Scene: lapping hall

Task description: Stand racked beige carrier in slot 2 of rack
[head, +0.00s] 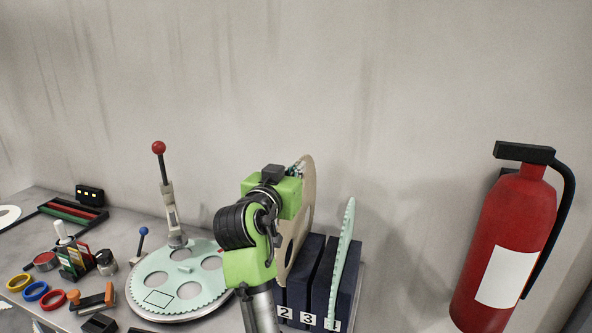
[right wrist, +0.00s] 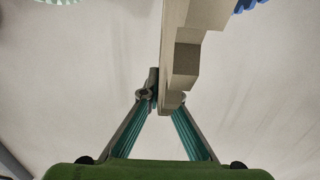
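The beige carrier (head: 304,205) is a thin disc with holes, standing upright at the left part of the dark blue rack (head: 313,285). My right gripper (head: 297,169) is at its upper edge; in the right wrist view its fingers (right wrist: 162,98) are closed on the beige carrier (right wrist: 178,50), seen edge-on. The rack has numbered labels, 2 and 3 readable. The carrier's lower edge is partly hidden by my arm and the rack, so I cannot tell whether it is seated in slot 2. My left gripper is not in view.
A mint toothed carrier (head: 343,250) stands upright at the rack's right. Left of my arm lies a mint toothed disc (head: 160,273) beneath a red-knobbed lever (head: 159,149). Coloured rings and small tools lie farther left. A fire extinguisher (head: 507,235) is at the right.

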